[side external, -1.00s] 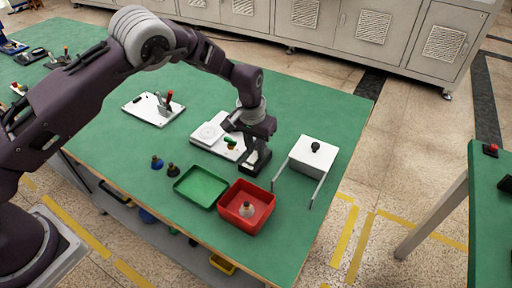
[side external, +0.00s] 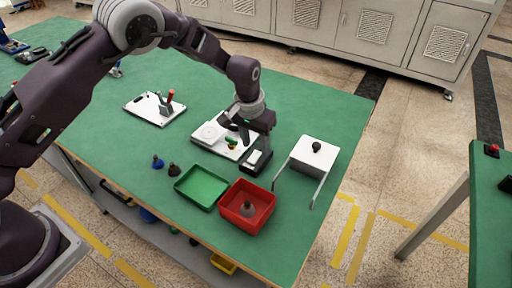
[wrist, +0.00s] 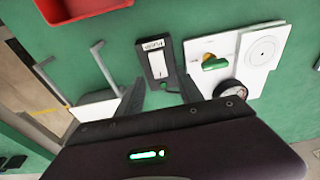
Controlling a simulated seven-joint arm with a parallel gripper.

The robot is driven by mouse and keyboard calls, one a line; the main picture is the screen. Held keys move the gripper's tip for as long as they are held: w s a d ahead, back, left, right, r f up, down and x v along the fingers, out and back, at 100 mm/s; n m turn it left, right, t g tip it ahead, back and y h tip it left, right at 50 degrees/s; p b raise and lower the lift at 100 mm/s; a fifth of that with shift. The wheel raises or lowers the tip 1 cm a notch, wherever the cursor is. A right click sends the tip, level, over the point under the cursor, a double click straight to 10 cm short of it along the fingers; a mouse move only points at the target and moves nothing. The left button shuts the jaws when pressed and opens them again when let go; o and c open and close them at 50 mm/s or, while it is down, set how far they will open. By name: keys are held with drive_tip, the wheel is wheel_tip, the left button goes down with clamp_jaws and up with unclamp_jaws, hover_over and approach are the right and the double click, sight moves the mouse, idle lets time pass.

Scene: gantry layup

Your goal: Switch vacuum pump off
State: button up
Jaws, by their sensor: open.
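The pump switch (wrist: 158,62) is a small black box with a white rocker and a label that seems to read PUMP. In the side view the switch box (side external: 257,160) lies on the green table beside a white valve board. I cannot tell which way the rocker is tipped. My gripper (wrist: 162,92) is open and empty, its two dark fingers pointing toward the near end of the switch box. In the side view my gripper (side external: 254,134) hangs above and just behind the box, apparently clear of it.
The white valve board (side external: 203,133) carries a green handle (wrist: 214,63) and a round gauge (wrist: 230,91). A white stand with a black knob (side external: 315,150) is to the right. A red bin (side external: 262,220) and green tray (side external: 200,196) lie in front.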

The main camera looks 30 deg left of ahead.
drive_tip(key=r, duration=0.4)
drive_tip(key=shift+s+r, duration=0.2)
drive_tip(key=shift+s, duration=0.15)
wheel_tip(320, 180, up, 13)
hover_over(254, 157)
drive_tip(key=s+a, duration=0.4)
drive_tip(key=s, duration=0.1)
drive_tip(key=s+a+r+t+h, duration=0.1)
drive_tip(key=s+a+r+t, duration=0.15)
drive_tip(key=s+r, duration=0.75)
drive_tip(key=s+a, duration=0.2)
drive_tip(key=s, duration=0.8)
drive_tip(key=s+a+t+y, duration=0.1)
drive_tip(key=s+a, duration=0.1)
drive_tip(key=s, duration=0.8)
drive_tip(key=shift+s+a+f, duration=0.2)
drive_tip(key=shift+s+f, duration=0.15)
drive_tip(key=shift+f, duration=0.05)
